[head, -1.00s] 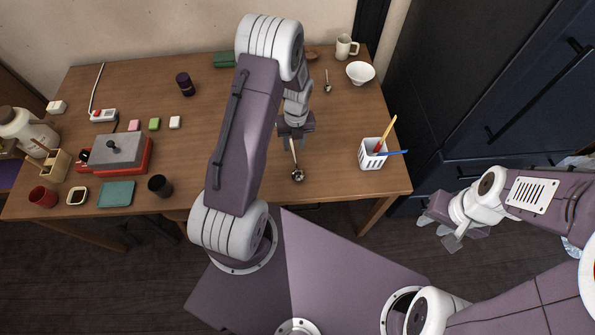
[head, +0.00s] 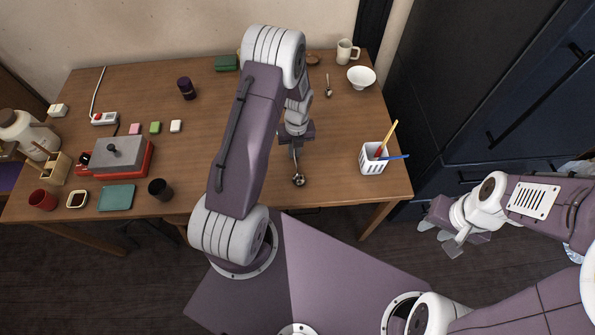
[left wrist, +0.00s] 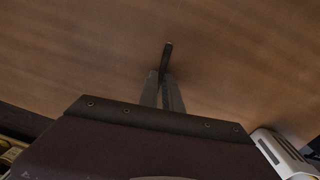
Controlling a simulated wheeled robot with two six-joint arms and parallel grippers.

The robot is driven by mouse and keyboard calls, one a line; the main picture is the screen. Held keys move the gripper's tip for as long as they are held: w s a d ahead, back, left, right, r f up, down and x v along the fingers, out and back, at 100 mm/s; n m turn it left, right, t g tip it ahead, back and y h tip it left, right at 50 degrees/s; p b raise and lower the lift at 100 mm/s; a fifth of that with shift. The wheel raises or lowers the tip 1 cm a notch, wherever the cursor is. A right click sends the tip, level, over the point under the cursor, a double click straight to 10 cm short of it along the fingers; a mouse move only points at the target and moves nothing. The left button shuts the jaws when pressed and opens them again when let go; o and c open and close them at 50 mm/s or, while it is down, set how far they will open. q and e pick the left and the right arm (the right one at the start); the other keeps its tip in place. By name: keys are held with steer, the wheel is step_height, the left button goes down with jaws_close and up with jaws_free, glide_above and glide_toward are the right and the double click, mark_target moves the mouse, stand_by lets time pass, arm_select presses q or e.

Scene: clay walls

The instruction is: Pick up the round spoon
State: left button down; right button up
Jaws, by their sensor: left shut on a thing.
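A metal spoon with a round, shiny bowl (head: 298,180) is near the table's front edge in the head view. Its handle runs up toward my left gripper (head: 296,146), which is shut on it. In the left wrist view my left gripper's fingers (left wrist: 163,90) are close together, and a dark handle end (left wrist: 168,50) sticks out beyond them. The bowl is not seen there. I cannot tell whether the spoon is clear of the table. A second, smaller spoon (head: 328,87) lies farther back. My right gripper (head: 440,238) is open and empty, off the table to the right.
A white basket (head: 371,162) with pens stands to the right of the spoon. A white bowl (head: 361,78) and mug (head: 346,52) are at the back right. A black cup (head: 160,189) and a red-based grey device (head: 122,156) are on the left. The table around the spoon is clear.

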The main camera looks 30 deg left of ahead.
arm_select(q)
step_height(320, 180, up, 4)
steer(key=shift+r, duration=0.2)
steer(key=w+d+r, duration=0.1)
steer(key=d+r, duration=0.5)
steer(key=d, duration=0.5)
steer(key=shift+w+d+r+p, duration=0.15)
steer(key=shift+d+r+p, duration=0.2)
steer(key=shift+d+r, duration=0.05)
